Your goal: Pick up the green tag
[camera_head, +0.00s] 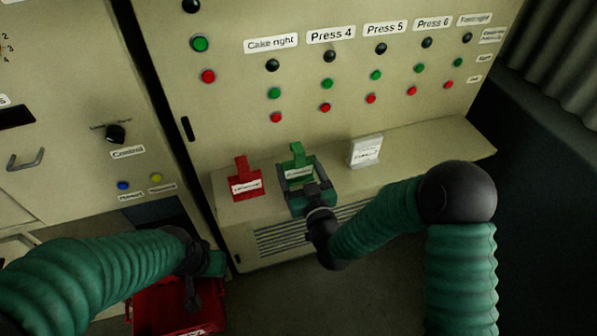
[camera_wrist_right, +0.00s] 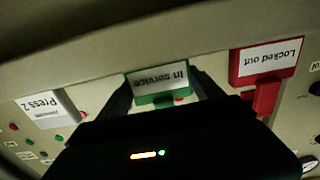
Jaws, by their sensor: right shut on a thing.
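The green tag (camera_head: 298,158) stands on the ledge of the cabinet, with a white label on its face. In the right wrist view the green tag (camera_wrist_right: 160,98) shows upside down, its label reading "In service". My right gripper (camera_head: 299,176) is around the tag's lower part and shut on it, with a finger on each side. In the wrist view the fingers of the right gripper (camera_wrist_right: 160,92) flank the tag. My left gripper (camera_head: 203,285) is at the lower left, over a red box; its fingers are too dark to read.
A red tag (camera_head: 246,184) stands left of the green one, reading "Locked out" in the wrist view (camera_wrist_right: 266,62). A white tag (camera_head: 366,151) stands to the right. The red box (camera_head: 150,308) is below the left arm. Buttons line the panel behind the ledge (camera_head: 430,148).

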